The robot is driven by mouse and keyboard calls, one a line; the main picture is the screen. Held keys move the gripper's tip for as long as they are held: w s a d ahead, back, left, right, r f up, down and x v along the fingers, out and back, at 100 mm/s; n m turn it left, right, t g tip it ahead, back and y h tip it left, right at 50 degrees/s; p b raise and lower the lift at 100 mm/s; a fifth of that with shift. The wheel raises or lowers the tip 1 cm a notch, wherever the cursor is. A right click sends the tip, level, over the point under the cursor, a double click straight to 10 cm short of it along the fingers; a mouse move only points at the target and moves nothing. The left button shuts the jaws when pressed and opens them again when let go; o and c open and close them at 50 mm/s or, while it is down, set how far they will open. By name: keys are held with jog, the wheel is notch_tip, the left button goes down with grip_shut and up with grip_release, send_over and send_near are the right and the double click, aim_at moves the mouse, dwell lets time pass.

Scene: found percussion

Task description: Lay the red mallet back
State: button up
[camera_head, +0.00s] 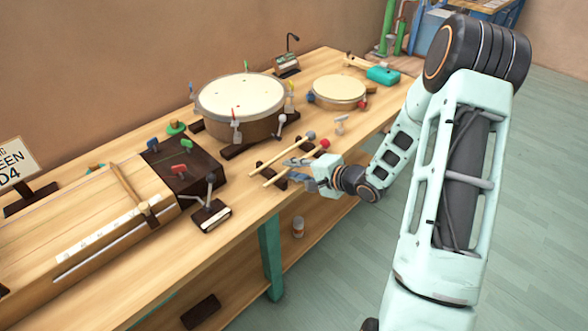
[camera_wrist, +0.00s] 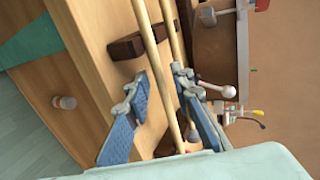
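The red mallet (camera_head: 324,143) has a pale wooden stick and a red head. It lies slantwise near the bench's front edge, above two dark rest blocks (camera_wrist: 125,47); I cannot tell if it touches both. In the wrist view its stick (camera_wrist: 155,50) runs between my fingers, with a clear gap to the left finger. My gripper (camera_wrist: 158,80) is open around the stick. In the head view my gripper (camera_head: 294,167) is low at the bench's front edge, hiding part of the stick. A second mallet with a blue-grey head (camera_head: 310,135) lies parallel, just behind.
A large drum (camera_head: 240,95) and a smaller drum (camera_head: 338,90) stand behind the mallets. A dark box with coloured knobs (camera_head: 185,165) and a small stand (camera_head: 211,215) are to the left.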

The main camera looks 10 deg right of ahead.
jog(key=shift+o, duration=0.3)
jog(key=v, duration=1.2)
